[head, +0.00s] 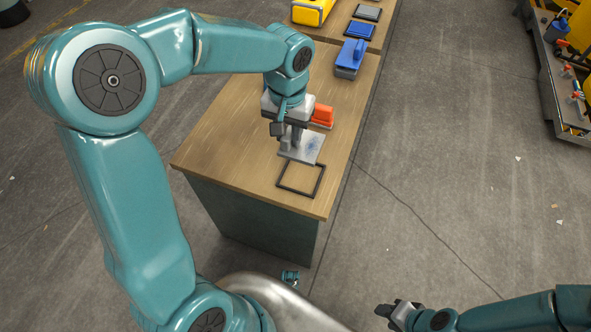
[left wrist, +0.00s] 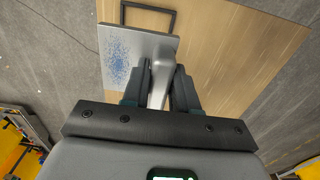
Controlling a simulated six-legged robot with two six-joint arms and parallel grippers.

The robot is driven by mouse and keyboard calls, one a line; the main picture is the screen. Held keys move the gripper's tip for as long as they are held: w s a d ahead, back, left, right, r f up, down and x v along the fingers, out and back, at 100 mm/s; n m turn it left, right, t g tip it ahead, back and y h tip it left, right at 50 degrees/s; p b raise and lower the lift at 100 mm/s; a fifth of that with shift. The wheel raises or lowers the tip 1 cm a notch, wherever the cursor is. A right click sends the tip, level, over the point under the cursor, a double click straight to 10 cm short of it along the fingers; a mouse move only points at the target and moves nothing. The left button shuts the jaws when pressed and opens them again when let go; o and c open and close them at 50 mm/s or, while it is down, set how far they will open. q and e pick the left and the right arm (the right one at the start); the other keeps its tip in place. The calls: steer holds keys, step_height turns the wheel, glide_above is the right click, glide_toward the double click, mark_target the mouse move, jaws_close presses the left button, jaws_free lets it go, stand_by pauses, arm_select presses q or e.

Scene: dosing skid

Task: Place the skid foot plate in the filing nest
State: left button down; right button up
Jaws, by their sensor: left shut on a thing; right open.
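The skid foot plate (head: 308,150) is a flat grey metal plate with blue speckles on its face and an upright rib. My left gripper (head: 291,142) is shut on the rib; the left wrist view shows both fingers (left wrist: 160,85) on either side of it and the plate (left wrist: 126,58) beyond. The filing nest (head: 301,193) is a thin dark rectangular frame on the bench near its front edge, and it looks empty. The plate is just behind the nest in the head view; the nest (left wrist: 148,8) also shows past the plate in the left wrist view. My right gripper (head: 389,310) is open and empty, low over the floor.
The wooden bench (head: 225,130) has free room left of the nest. A red-orange block (head: 322,116) stands close behind the plate. Another skid (head: 570,110) stands at the far right.

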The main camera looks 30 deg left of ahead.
arm_select(q)
step_height(320, 180, down, 8)
steer(key=shift+f+b, duration=0.25)
steer(key=shift+b, duration=0.55)
step_height(320, 180, down, 4)
steer(key=shift+w+f+b, duration=0.1)
steer(key=shift+f+b, duration=0.05)
steer(key=shift+b, duration=0.4)
steer(key=shift+f, duration=0.15)
steer(key=c, duration=0.9)
jaws_free()
